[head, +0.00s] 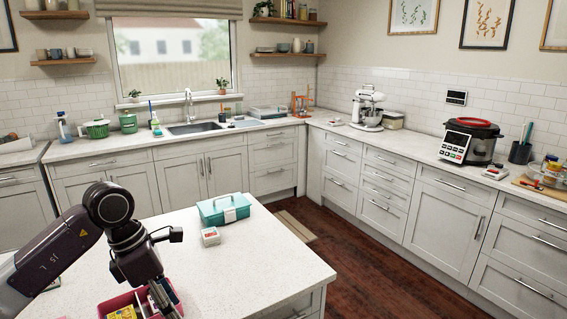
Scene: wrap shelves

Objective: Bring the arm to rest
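My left arm (62,250) comes in from the lower left and bends down over the near left part of the white island. My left gripper (164,298) points down at a pink-red bin (112,304) at the bottom edge. The bin holds a yellow item (122,313) and other small things, partly hidden by the gripper and cut off by the picture's edge. Whether the gripper's fingers are open, or hold anything, does not show clearly. My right gripper is not in view.
A teal box with a handle (223,209) and a small white-and-red box (210,237) stand on the island (250,270). The island's right part is clear. Beyond the wood floor (350,270) are counters with a sink (195,128), mixer (367,108) and cooker (470,140).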

